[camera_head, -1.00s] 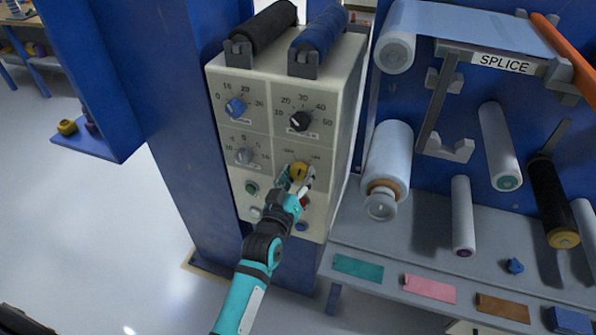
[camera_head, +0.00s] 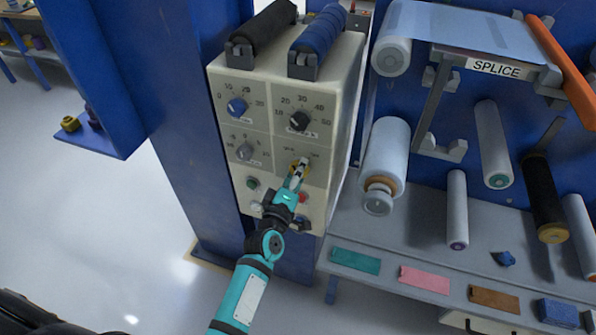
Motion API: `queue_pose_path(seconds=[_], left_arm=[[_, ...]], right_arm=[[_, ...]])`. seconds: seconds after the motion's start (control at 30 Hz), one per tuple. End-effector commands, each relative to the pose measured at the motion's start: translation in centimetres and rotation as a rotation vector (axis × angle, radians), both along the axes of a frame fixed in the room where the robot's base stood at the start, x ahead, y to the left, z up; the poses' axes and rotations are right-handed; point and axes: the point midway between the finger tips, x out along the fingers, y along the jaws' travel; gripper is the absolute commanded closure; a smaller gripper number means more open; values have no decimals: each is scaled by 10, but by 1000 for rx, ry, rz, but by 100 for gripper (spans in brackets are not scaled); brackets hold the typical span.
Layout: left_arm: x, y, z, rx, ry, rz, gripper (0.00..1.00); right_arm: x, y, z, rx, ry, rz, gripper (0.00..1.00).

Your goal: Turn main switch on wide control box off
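The wide control box (camera_head: 262,170) is a cream cabinet on a blue post, with dials and buttons on its front. Its yellow main switch (camera_head: 294,165) is low on the right half of the front, partly covered by my fingers, so its exact angle is hard to read. My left gripper (camera_head: 299,170), on a teal and black arm rising from the bottom, is at the switch. Its fingers look closed together on the switch handle. My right gripper is not in view.
A green button (camera_head: 252,183) and a red button (camera_head: 303,197) sit below the switch, the red one close beside my gripper. Blue (camera_head: 237,107) and black (camera_head: 300,121) dials are above. A grey shelf (camera_head: 400,235) with rollers stands to the right.

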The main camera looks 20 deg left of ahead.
Motion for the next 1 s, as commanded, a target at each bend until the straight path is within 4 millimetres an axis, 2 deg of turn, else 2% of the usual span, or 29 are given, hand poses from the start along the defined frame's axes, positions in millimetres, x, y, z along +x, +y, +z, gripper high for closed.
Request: queue_pose_path(seconds=[0.67, 0.7, 0.87, 1.0], left_arm=[[0, 0, 1, -65, 1, 2, 84], [0, 0, 1, -65, 1, 1, 50], [0, 0, 1, -64, 1, 1, 29], [0, 0, 0, -63, 1, 1, 28]], right_arm=[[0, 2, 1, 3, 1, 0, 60], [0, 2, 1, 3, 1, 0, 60], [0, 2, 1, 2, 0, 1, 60], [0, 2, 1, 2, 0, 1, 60]])
